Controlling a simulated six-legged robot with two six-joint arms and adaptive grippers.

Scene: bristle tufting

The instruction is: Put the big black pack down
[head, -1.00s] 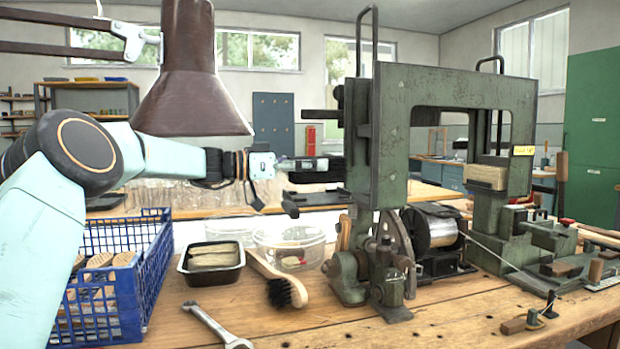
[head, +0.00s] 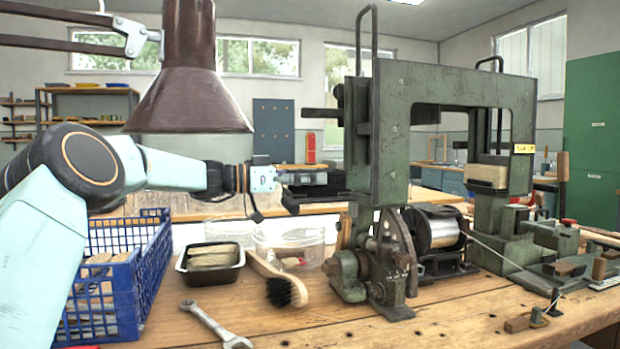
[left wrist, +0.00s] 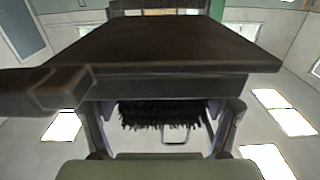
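My left gripper (head: 306,178) is shut on the big black pack (left wrist: 160,113), whose dark bristles show between its two fingers in the left wrist view. In the head view the pack is small and hard to tell from the dark parts around it. The gripper is at the left side of the green press frame, just above a dark shelf (head: 316,199). In the left wrist view a broad dark slab (left wrist: 175,45), apparently this shelf, lies right by the bristles. I cannot tell whether the pack touches it. My right gripper is not in view.
The green press frame (head: 392,140) stands right of the gripper, with a wire spool (head: 434,231) behind its foot. A brown lamp shade (head: 188,105) hangs near my left arm. Below are a blue crate (head: 140,290), a black tray (head: 210,275), a brush (head: 278,284) and a wrench (head: 215,325).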

